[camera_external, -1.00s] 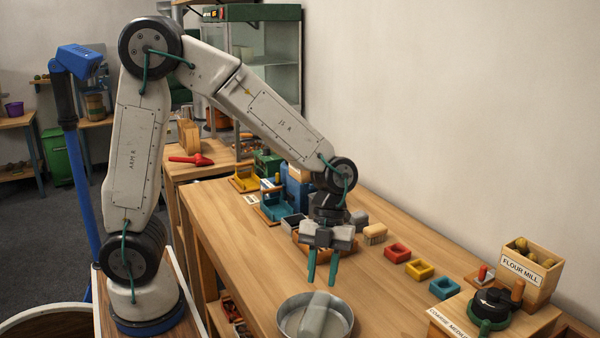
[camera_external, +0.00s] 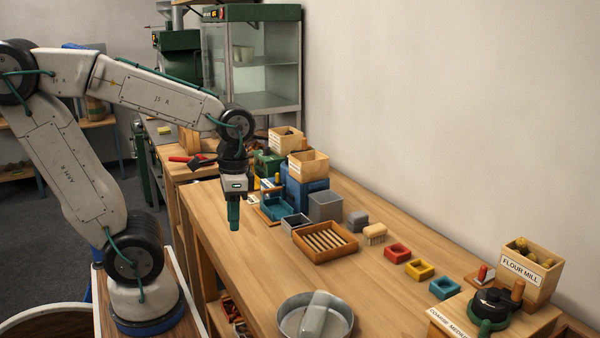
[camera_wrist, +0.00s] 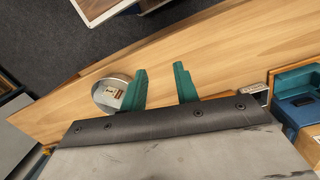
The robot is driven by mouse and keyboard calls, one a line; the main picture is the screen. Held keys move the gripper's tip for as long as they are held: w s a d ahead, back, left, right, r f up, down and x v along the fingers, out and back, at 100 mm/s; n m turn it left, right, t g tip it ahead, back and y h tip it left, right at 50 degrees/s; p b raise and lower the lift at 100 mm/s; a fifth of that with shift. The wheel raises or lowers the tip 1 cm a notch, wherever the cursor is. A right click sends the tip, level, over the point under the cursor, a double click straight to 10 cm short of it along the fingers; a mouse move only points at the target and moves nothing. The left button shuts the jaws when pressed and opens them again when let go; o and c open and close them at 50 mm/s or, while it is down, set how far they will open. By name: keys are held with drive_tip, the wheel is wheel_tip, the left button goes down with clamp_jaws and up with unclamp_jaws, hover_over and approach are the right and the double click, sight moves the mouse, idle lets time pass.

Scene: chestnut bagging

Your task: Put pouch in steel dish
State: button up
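The steel dish (camera_external: 285,325) stands on the wooden bench at the front of the external view. The pale, see-through pouch (camera_external: 317,312) lies in it, tilted, its upper end against or over the far rim. In the wrist view the dish (camera_wrist: 98,98) is left of my fingers, with the pouch (camera_wrist: 116,93) partly visible inside. My gripper (camera_external: 234,222) hangs above the bench, back and left of the dish and well apart from it. In the wrist view my gripper (camera_wrist: 164,85) has its two green fingers apart with nothing between them.
A slatted wooden tray (camera_external: 325,257) and a grey box (camera_external: 325,206) stand right of my gripper. A blue-green scale-like device (camera_external: 275,208) is close behind it. Red (camera_external: 397,253), yellow (camera_external: 419,270) and blue (camera_external: 445,288) small trays line the right side. The bench's left-middle is clear.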

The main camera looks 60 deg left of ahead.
drive_tip(key=s+a+r+n+t, duration=0.2)
drive_tip(key=s+a+r, duration=0.1)
drive_tip(key=a, duration=0.1)
drive_tip(key=shift+s, duration=0.35)
idle(0.9)
